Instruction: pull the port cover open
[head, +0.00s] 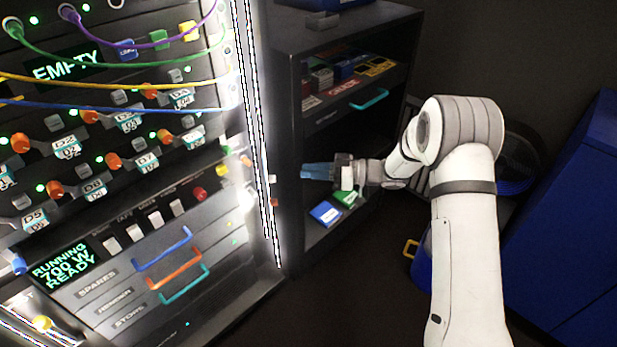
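I cannot pick out the port cover with certainty in the head view. The lit panel (125,205) fills the left side, with orange knobs, switches and coloured cables. My gripper (308,171) points left, with its blue fingers in front of the dark cabinet beside the panel's right edge. It appears apart from the panel's controls. The fingers overlap from this angle, so their opening is hidden. I see nothing clearly held between them.
The dark cabinet (292,75) has an upper drawer with a teal handle (369,98). Blue and green boxes lie on its lower shelf, below my gripper. Blue (165,249), orange and teal handles project from the panel's lower drawers. A large blue box (575,215) stands at right.

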